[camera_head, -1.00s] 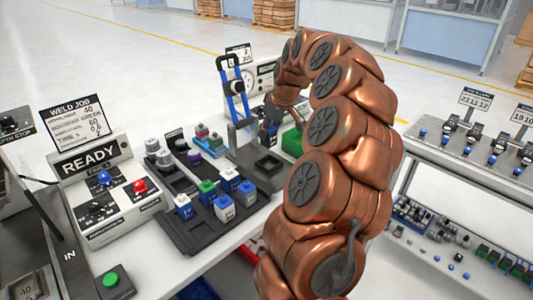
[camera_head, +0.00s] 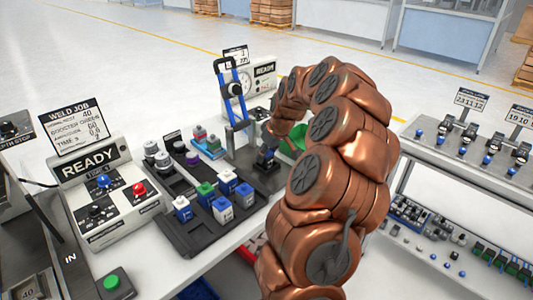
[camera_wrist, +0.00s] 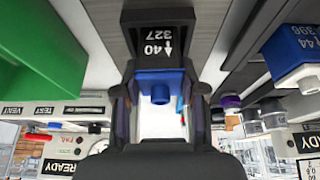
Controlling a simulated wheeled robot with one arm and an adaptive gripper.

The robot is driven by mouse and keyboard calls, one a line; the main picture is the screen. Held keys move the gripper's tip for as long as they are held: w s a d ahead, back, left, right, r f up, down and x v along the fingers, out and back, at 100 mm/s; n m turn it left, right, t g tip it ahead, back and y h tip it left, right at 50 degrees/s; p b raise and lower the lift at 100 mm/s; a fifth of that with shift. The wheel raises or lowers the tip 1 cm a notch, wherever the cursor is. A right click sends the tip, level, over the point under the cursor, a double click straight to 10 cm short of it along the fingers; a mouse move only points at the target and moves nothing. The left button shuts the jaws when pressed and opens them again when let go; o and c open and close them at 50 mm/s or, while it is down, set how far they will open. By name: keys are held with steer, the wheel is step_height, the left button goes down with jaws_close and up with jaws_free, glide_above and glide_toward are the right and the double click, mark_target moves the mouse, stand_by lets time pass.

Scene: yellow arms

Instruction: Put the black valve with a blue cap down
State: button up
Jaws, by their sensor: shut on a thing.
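The black valve with a blue cap (camera_wrist: 158,48) is between the fingers of my gripper (camera_wrist: 162,98) in the wrist view. White print, "40" and "327" with an arrow, shows on its black face, and its blue part is toward the gripper. My gripper is shut on it. In the head view my gripper (camera_head: 270,141) is low over the dark fixture (camera_head: 266,182) beside the blue-handled press. The valve there is small and dark, mostly merged with the gripper. I cannot tell whether its bottom touches the fixture.
A blue-handled toggle press (camera_head: 233,90) stands just left of my gripper. A green object (camera_head: 299,137) is close on the right. A black tray (camera_head: 190,232) with several capped blocks lies to the left, and the READY weld box (camera_head: 92,170) beyond. A shelf rack (camera_head: 425,160) stands at right.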

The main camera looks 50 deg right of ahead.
steer(key=shift+f, duration=0.2)
steer(key=o, duration=1.2)
steer(key=shift+r, duration=0.1)
steer(key=shift+r, duration=0.35)
steer(key=b+v, duration=0.2)
steer(key=v, duration=0.9)
steer(key=shift+s+r, duration=0.15)
steer(key=shift+r, duration=0.1)
